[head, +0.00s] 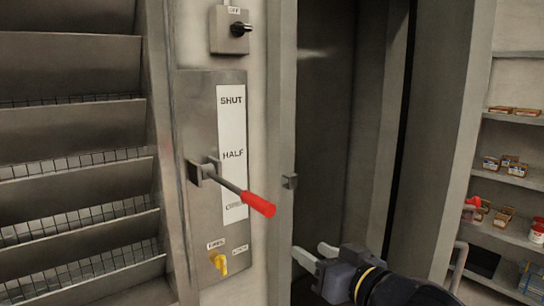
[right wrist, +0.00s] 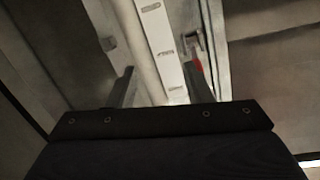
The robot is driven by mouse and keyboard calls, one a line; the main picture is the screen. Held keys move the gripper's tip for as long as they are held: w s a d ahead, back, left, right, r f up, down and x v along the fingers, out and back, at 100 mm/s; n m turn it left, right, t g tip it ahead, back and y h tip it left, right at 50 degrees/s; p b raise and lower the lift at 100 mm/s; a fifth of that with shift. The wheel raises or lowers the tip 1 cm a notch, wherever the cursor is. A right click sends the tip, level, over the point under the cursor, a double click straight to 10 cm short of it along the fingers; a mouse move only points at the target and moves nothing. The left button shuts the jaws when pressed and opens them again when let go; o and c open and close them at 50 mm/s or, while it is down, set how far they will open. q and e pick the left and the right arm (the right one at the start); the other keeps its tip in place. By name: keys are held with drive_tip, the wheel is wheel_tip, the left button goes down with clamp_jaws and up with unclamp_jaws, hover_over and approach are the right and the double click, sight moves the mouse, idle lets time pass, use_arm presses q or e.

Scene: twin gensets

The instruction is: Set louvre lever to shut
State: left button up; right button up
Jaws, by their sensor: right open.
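The louvre lever (head: 235,191) has a grey shaft and a red grip, and sticks out from its pivot on a metal panel (head: 198,130). Its red end points right and down, below the HALF mark on the white scale plate (head: 231,125), near the lowest label, which it partly covers. SHUT is at the top of the plate. My right gripper (head: 312,257) is open and empty, below and right of the red grip, apart from it. In the right wrist view the lever's red grip (right wrist: 197,65) shows near the right finger, partly hidden. My left gripper is not in view.
Louvre slats (head: 70,125) stand on the left. A yellow knob (head: 219,262) is low on the panel and a switch box (head: 230,30) is above it. A door frame with a latch block (head: 290,181) stands right of the panel. Shelves with small boxes (head: 515,174) are far right.

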sight(275, 214)
drive_tip(key=a+r, duration=0.1)
drive_tip(key=r, duration=0.1)
drive_tip(key=a+r+n+y+p, duration=0.1)
drive_tip(key=a+r+y, duration=0.1)
drive_tip(key=a+r, duration=0.1)
drive_tip(key=shift+w+r, duration=0.25)
drive_tip(key=shift+r, duration=0.1)
drive_tip(key=shift+w+a+r+n+y, duration=0.15)
drive_tip(key=shift+a+n+y, duration=0.15)
drive_tip(key=shift+a, duration=0.05)
drive_tip(key=shift+w+a, duration=0.2)
drive_tip(key=shift+w, duration=0.1)
drive_tip(key=b+x, duration=0.1)
drive_tip(key=x, duration=0.4)
drive_tip(key=shift+w, duration=0.1)
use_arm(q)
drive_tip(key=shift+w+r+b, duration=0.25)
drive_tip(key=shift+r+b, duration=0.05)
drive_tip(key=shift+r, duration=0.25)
use_arm(e)
drive_tip(key=shift+w+a, duration=0.4)
drive_tip(key=shift+w, duration=0.15)
clamp_jaws()
